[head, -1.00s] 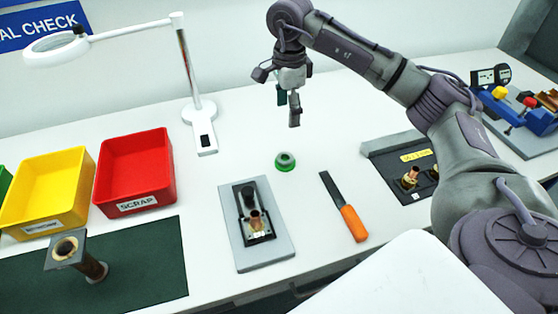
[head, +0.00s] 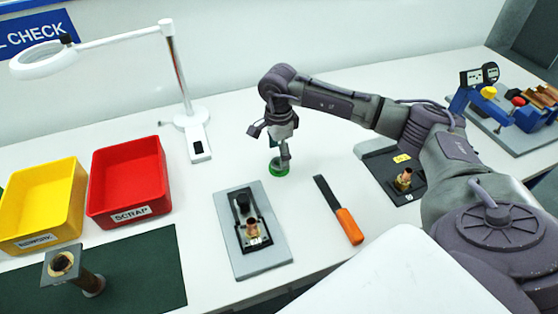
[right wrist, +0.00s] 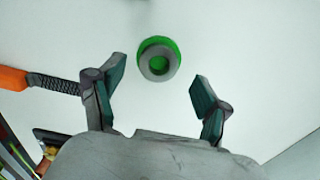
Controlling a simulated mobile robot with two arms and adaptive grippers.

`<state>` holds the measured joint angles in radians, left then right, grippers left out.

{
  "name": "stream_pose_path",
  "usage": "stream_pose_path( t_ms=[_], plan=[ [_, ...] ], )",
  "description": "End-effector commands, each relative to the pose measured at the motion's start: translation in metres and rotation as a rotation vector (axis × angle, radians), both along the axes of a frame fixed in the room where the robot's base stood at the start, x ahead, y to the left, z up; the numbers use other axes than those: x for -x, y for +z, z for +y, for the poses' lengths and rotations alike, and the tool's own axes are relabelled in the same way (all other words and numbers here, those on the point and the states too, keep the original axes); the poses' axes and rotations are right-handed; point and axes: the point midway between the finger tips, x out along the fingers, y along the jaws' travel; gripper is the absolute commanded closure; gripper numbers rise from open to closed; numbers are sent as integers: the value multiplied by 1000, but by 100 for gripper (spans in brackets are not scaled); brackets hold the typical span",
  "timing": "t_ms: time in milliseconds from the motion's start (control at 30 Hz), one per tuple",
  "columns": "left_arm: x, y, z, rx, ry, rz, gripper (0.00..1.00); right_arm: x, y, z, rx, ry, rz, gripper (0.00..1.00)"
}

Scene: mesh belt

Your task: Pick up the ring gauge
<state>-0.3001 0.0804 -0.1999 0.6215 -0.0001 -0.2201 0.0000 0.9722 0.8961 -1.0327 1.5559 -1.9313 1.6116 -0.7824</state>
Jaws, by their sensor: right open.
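The ring gauge is a small round green piece with a grey ring on top. In the head view the ring gauge (head: 279,168) sits on the white table, partly hidden by my right gripper (head: 281,156), which is right over it. In the right wrist view the ring gauge (right wrist: 159,60) shows whole, ahead of and between the two fingers. My right gripper (right wrist: 156,95) is open and empty, its fingers apart from the ring gauge. My left gripper is not in view.
A grey plate (head: 278,251) with a fixture stands in front. A red bin (head: 130,170), a yellow bin (head: 40,195) and a magnifier lamp (head: 195,122) are left.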

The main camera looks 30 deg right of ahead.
Motion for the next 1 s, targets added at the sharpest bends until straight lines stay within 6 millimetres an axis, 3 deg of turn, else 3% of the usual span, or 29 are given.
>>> stream_pose_path(
  t_ms=[33,200,467,867,900,1000],
  plan=[
    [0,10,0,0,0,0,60,4,-4,0,0,0,5,24],
    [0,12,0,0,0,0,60,2,-24,0,0,0,1,24],
    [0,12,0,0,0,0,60,1,-28,0,0,0,-1,24],
    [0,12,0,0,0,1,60,1,-28,0,0,0,-1,90],
    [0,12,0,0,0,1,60,1,-27,0,-1,0,-2,95],
    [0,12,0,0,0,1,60,1,-27,0,-1,0,-2,95]
  ],
)
